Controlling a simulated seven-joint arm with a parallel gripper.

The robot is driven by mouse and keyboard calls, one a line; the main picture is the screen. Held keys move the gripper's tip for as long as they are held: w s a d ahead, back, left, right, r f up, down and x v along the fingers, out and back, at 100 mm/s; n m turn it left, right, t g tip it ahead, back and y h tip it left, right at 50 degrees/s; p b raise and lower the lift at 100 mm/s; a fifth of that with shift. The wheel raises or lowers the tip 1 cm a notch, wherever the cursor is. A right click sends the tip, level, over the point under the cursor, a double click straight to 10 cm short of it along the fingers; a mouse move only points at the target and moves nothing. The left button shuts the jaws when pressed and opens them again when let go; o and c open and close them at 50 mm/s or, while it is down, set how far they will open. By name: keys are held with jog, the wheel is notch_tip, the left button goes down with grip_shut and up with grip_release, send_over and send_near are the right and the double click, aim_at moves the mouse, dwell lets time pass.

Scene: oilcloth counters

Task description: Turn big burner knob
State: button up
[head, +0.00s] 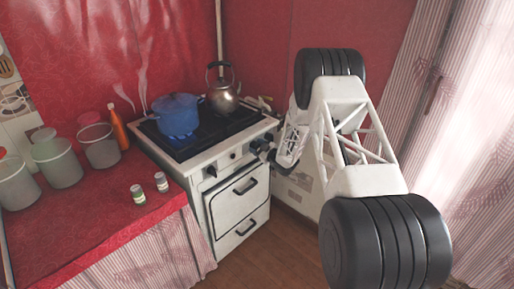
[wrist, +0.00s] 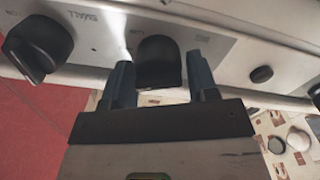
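In the wrist view, a black rounded knob (wrist: 158,62) on the pale stove panel sits between the two dark fingers of my gripper (wrist: 162,82). One finger is on each side of the knob, with little or no gap; firm contact cannot be told. Another black knob (wrist: 38,48) is to the left, beside a label that seems to read "SMALL". In the head view, my gripper (head: 265,150) is at the right part of the white stove's (head: 200,168) front panel. The knob between the fingers cannot be made out clearly there.
A blue pot (head: 178,117) and a metal kettle (head: 222,93) stand on the stove top. A smaller black knob (wrist: 262,74) is right of my gripper. The red counter (head: 95,222) at left holds jars, a bottle and two small shakers. A curtain hangs at right.

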jog(key=shift+o, duration=1.1)
jog(key=v, duration=0.7)
jog(key=shift+s+d, duration=0.3)
jog(key=shift+r+m, duration=0.1)
jog(key=shift+m, duration=0.2)
jog(key=m, duration=0.6)
jog(key=m+t+h, duration=0.1)
jog(key=m, duration=0.2)
jog(key=shift+s+a+f, duration=0.2)
jog(key=shift+a, duration=0.15)
